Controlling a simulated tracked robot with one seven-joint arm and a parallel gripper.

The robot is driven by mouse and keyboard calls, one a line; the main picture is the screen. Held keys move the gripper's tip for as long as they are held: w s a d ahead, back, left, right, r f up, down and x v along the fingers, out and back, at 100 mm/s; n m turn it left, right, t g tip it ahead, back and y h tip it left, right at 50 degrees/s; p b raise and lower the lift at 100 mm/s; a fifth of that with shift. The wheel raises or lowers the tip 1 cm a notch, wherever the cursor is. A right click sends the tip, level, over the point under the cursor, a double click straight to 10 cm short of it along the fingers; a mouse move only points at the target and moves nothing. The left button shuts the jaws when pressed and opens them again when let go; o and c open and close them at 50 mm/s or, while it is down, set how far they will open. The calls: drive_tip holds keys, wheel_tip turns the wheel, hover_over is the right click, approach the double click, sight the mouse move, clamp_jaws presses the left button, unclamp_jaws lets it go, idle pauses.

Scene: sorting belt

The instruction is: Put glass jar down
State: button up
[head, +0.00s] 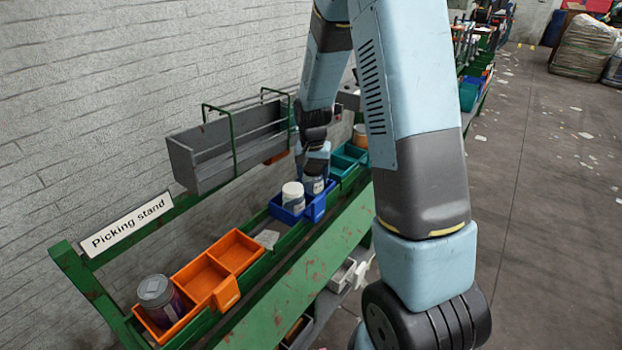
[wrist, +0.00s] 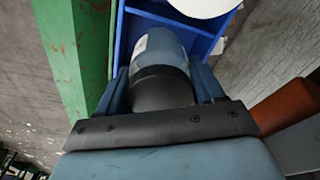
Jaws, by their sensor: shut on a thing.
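My gripper (head: 314,168) is shut on a glass jar (head: 314,185), with one finger on each side of it. In the wrist view the jar (wrist: 160,48) shows a grey-blue body with a pale label and a dark end towards my gripper (wrist: 162,88). The jar is at the right compartment of a blue bin (head: 318,206) on the green stand. Its lower end is hidden, so I cannot tell whether it touches the bin floor. A white-lidded jar (head: 293,199) stands in the left compartment, close beside it.
An orange bin (head: 238,252) at the front left holds a grey-lidded jar (head: 157,294). Teal bins (head: 344,162) stand behind the blue bin. A grey trough (head: 195,160) hangs above the stand by the wall. The orange bin's other compartments are empty.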

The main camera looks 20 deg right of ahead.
drive_tip(key=shift+f, duration=0.7)
drive_tip(key=o, duration=0.8)
drive_tip(key=shift+f, duration=0.1)
drive_tip(key=shift+o, duration=0.2)
